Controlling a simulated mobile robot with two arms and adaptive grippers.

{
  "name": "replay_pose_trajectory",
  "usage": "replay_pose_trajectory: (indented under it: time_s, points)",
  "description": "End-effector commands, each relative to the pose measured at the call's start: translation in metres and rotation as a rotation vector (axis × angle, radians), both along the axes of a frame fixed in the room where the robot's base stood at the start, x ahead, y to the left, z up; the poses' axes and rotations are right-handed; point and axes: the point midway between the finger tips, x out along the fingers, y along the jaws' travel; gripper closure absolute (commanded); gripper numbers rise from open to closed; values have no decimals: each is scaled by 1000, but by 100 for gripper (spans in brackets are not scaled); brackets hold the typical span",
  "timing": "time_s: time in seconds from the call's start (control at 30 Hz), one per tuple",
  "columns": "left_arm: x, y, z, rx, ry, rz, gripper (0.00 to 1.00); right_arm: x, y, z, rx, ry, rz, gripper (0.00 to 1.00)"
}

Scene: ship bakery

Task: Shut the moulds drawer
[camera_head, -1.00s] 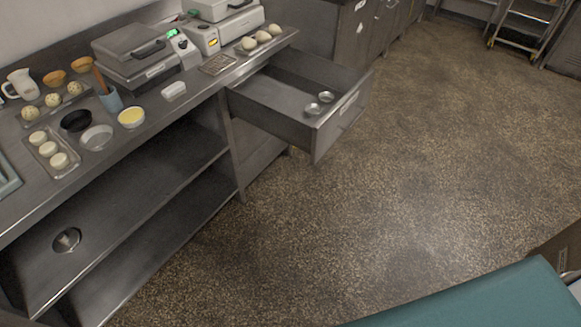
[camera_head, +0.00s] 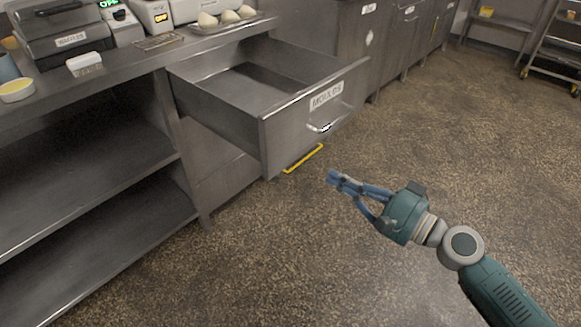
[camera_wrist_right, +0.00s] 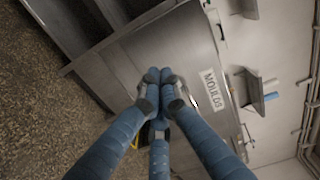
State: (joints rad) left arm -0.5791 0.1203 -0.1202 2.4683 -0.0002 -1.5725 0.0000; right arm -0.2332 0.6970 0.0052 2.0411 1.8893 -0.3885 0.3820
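The moulds drawer (camera_head: 290,125) is grey metal, labelled MOULDS, and stands pulled well out from under the counter. Its handle (camera_head: 322,128) is on the front panel. The part of the drawer floor that shows looks bare; the area close behind the front panel is hidden. My right gripper (camera_head: 335,179) is in front of the drawer, lower than the handle, and apart from it. In the right wrist view its blue fingertips (camera_wrist_right: 160,77) meet with nothing between them, and the drawer front (camera_wrist_right: 180,55) lies ahead. My left gripper is not in view.
The counter (camera_head: 130,60) carries a waffle-iron-like appliance (camera_head: 65,35), a white dish (camera_head: 84,62) and a tray of buns (camera_head: 225,22). A yellow strip (camera_head: 303,158) shows below the drawer. Open shelves (camera_head: 80,140) are at left.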

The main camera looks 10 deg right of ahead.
Motion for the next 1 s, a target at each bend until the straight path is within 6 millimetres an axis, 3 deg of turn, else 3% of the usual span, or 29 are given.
replay_pose_trajectory:
  time_s: [0.17,0.4,0.7,1.0]
  points:
    - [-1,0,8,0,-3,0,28,9,10,8,13,-6,9,100]
    - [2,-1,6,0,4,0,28,43,36,10,12,-7,7,100]
    - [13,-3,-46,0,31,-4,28,88,71,8,12,-6,6,100]
    - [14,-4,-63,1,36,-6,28,108,87,5,10,-5,6,100]
